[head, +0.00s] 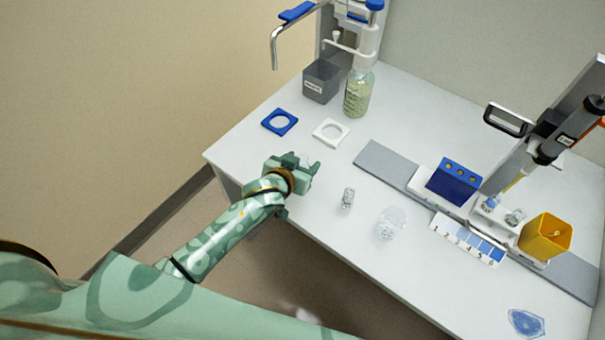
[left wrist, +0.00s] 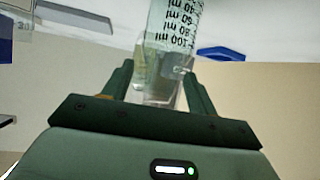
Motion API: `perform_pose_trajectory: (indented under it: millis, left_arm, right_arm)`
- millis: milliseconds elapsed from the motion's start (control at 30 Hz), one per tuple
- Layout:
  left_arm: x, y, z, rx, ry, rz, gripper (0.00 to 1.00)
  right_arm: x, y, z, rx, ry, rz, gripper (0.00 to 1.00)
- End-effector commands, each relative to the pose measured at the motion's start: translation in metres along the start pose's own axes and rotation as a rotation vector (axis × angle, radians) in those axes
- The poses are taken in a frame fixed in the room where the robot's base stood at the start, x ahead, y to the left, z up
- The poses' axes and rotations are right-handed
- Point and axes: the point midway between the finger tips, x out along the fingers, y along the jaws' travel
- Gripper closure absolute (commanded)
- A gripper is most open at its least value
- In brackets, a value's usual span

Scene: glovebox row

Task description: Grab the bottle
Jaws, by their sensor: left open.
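My left gripper (head: 303,162) is over the near left part of the white table, its two fingers apart. In the left wrist view, which looks upside down, a clear graduated bottle (left wrist: 172,35) with dark ml marks shows between the open fingers (left wrist: 157,75). I cannot tell whether they touch it. In the head view that spot is mostly hidden by the gripper. My right gripper is not in view.
A blue ring holder (head: 268,127) and a white one (head: 320,140) lie beyond the gripper, near a grey bin (head: 322,95). Small clear glassware (head: 348,198) and a clear vessel (head: 390,223) stand to the right. A blue block (head: 453,184) and a yellow bin (head: 545,236) are further right.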

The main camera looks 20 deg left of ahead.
Motion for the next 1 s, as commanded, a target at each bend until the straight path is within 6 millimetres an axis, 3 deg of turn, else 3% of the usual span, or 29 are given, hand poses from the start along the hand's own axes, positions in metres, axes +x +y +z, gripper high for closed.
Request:
perform_pose_trajectory:
  millis: [267,500,833,1000]
  left_arm:
    - [0.006,0.0,-0.001,0.0,0.0,0.0,0.42]
    - [0.006,0.0,-0.001,0.0,0.0,0.0,1.0]
    - [0.004,0.0,-0.003,0.0,0.0,0.0,1.0]
    - [-0.005,0.0,-0.021,0.0,0.002,0.0,1.0]
  right_arm:
    - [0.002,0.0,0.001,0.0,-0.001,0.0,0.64]
    - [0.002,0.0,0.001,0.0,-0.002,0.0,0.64]
    - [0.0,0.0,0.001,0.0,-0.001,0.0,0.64]
    - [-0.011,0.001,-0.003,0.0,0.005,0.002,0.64]
